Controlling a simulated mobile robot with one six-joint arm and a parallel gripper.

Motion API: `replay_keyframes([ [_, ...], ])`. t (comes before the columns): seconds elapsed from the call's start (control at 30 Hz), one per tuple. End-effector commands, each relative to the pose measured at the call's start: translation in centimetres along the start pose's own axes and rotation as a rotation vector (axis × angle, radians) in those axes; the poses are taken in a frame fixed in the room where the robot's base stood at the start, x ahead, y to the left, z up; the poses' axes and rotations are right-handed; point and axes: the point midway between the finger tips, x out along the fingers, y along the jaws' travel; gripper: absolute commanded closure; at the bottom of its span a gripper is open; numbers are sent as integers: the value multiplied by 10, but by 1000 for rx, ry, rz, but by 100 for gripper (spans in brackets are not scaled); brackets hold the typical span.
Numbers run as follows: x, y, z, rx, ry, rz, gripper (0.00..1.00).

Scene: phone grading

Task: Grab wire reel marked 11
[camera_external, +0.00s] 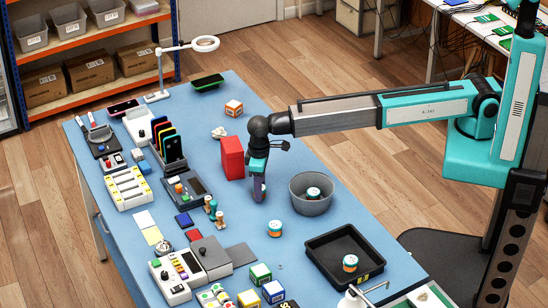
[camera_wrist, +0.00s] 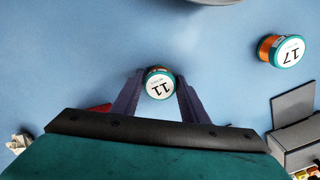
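Wire reel 11 (camera_wrist: 159,84) has a round white label marked 11 with a teal rim. In the wrist view it sits between the fingertips of my gripper (camera_wrist: 160,80), upright with its label toward the camera. The fingers stand on either side of it, with at most a thin gap, and look open around it. It seems to be on the table. In the outside view my gripper (camera_external: 258,190) points straight down at the blue table (camera_external: 245,262), and I cannot make out the reel behind its fingers.
Another reel (camera_wrist: 281,49), marked 17, stands to the right in the wrist view. A grey bucket (camera_external: 311,204) with a reel inside is right of my gripper. A black tray (camera_external: 320,262) holds another reel.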

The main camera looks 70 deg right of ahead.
Motion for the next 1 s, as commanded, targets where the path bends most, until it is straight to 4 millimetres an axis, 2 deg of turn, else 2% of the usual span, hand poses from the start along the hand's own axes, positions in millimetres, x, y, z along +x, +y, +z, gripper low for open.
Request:
replay_keyframes([
  [0.03,0,0,0,0,0,0,69],
  [0.13,0,0,0,0,0,0,86],
  [0.63,-8,0,0,0,1,0,86],
  [1.0,-48,0,-1,0,2,-1,86],
])
